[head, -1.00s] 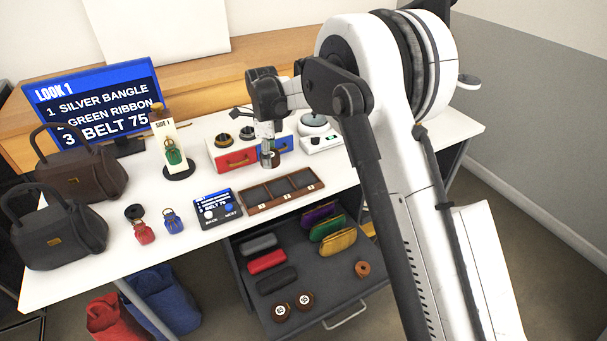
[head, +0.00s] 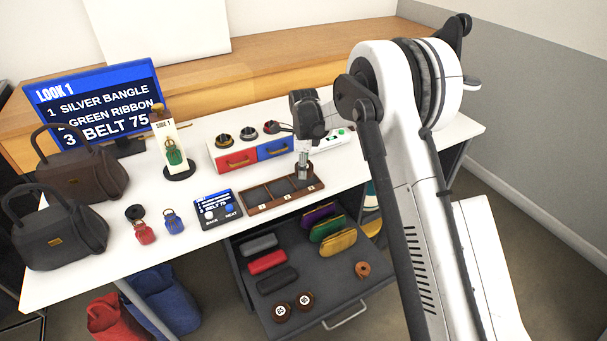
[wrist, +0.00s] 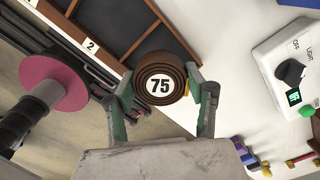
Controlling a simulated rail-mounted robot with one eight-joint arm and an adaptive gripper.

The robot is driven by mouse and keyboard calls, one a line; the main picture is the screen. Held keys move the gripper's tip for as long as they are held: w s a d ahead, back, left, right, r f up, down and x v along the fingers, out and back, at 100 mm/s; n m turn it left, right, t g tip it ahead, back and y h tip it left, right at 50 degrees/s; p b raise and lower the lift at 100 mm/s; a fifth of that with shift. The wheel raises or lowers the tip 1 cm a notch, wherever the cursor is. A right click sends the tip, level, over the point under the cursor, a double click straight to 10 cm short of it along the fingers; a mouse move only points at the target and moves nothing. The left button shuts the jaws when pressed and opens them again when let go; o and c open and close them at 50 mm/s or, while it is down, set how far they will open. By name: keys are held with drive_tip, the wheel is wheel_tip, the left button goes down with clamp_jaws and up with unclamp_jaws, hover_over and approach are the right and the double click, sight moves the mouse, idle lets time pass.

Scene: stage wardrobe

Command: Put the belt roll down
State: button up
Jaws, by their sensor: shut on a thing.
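A dark brown belt roll with a white "75" label (wrist: 160,86) sits between the fingers of my gripper (wrist: 160,98) in the wrist view. My gripper is shut on it. In the head view my gripper (head: 302,176) points down over the right end of the brown three-compartment tray (head: 250,210), by compartment 3; the roll is hard to make out there. In the wrist view the roll overlaps the tray's end wall (wrist: 176,28). I cannot tell whether it touches the tray.
A case with red and blue drawers (head: 238,160) stands behind the tray. A control panel (head: 218,209) is left of it. A white device with a dial (wrist: 285,70) is at the right in the wrist view. An open lower drawer (head: 330,285) holds pouches and other rolls.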

drive_tip(key=shift+f, duration=1.6)
drive_tip(key=shift+f+b, duration=0.3)
drive_tip(key=o, duration=1.2)
